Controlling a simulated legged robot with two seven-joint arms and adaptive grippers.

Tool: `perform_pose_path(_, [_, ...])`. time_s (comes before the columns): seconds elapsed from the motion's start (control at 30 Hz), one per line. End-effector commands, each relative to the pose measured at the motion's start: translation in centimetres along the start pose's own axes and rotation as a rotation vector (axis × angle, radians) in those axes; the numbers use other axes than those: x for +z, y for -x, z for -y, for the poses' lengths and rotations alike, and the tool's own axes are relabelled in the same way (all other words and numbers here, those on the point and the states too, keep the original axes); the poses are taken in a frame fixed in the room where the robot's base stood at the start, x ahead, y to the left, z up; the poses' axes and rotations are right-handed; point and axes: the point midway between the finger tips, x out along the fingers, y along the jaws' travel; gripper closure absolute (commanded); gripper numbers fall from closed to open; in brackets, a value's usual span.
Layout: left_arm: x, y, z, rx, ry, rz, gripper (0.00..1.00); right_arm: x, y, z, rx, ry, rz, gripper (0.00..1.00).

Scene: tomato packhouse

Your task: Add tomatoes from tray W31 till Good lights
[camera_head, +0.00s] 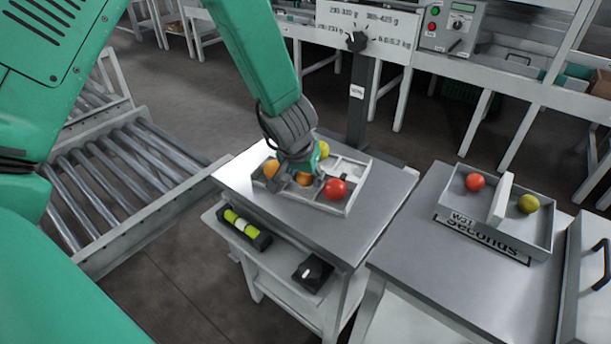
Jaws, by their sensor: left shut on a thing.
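My left gripper (302,166) reaches down over the white divided tray (348,207) on the middle table and is shut on an orange tomato (304,179), which it partly hides. A red tomato (335,188), another orange tomato (271,168) and a yellow-green tomato (322,149) sit in this tray. The grey tray W31 (541,240) stands on the right table, with a red tomato (475,182) and a yellow-green tomato (528,203) on either side of a white divider (501,198). I cannot make out a lit Good light. My right gripper is out of view.
A sign with weight ranges and a black knob (357,41) stands on a post behind the middle table. A black holder (244,229) and a black box (312,272) rest on the lower shelf. A roller conveyor (130,170) is at left.

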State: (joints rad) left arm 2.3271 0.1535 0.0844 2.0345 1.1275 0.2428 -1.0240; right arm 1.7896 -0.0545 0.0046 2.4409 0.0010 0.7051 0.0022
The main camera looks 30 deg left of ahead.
Motion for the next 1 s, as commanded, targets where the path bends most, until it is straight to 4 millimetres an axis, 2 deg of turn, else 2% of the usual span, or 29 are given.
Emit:
perform_pose_path(0.33, [0.23, -0.58, 0.08, 0.000, 0.001, 0.001, 0.80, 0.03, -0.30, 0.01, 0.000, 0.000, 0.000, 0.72])
perform_pose_path(0.37, [0.22, -0.56, 0.07, 0.000, 0.001, 0.000, 0.59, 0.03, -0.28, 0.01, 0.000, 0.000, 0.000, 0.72])
perform_pose_path(0.4, [0.20, -0.53, 0.07, 0.000, 0.001, 0.000, 0.45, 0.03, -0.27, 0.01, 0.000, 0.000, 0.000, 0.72])
perform_pose_path(0.43, [0.20, -0.53, 0.07, 0.000, 0.001, 0.000, 0.42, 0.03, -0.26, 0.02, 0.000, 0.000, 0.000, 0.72])
perform_pose_path(0.9, [0.17, -0.49, 0.07, 0.000, 0.001, 0.000, 0.42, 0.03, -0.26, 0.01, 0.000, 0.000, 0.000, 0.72])
perform_pose_path(0.93, [0.18, -0.50, 0.08, 0.000, 0.001, 0.000, 0.55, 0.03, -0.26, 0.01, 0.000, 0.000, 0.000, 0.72])
perform_pose_path(1.0, [0.18, -0.50, 0.08, 0.000, 0.001, 0.000, 0.55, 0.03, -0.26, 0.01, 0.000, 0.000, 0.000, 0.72])
